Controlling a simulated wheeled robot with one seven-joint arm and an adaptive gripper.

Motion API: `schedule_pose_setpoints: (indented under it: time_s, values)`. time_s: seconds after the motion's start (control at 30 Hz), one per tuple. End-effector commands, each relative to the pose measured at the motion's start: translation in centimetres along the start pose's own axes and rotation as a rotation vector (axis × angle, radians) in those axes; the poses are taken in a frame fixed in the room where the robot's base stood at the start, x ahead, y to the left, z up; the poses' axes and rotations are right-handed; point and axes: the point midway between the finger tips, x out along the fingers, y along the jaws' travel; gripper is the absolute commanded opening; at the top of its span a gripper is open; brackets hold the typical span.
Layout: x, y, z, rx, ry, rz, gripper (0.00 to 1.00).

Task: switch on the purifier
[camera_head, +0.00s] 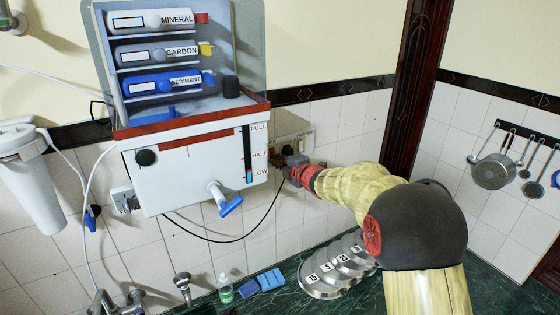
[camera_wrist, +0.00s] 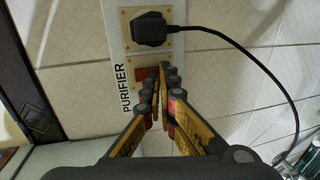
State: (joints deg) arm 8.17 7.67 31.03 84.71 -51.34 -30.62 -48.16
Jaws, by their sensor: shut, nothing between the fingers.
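The purifier (camera_head: 178,172) hangs on the tiled wall at the left of the head view, with a clear housing holding the mineral, carbon and sediment cartridges. Its wall panel, labelled PURIFIER (camera_wrist: 125,88), shows in the wrist view. A black plug (camera_wrist: 151,28) sits in the panel's socket. Beside it is a reddish switch (camera_wrist: 145,73), partly hidden by my fingers; its on or off position cannot be told. My gripper (camera_wrist: 164,70) is shut and empty, its fingertips over the switch's edge. Contact cannot be judged. My gripper also shows at the wall panel in the head view (camera_head: 288,172).
A black cable (camera_wrist: 275,82) curves from the plug. A blue-handled tap (camera_head: 230,205) juts from the purifier.

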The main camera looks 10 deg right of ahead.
Motion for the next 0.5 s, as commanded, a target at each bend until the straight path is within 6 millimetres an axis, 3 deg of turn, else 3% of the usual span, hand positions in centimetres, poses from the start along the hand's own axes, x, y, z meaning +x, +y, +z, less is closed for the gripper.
schedule_pose_setpoints:
  time_s: [0.5]
  values:
    - [0.37, -0.63, 0.01, -0.001, 0.0, 0.025, 0.0]
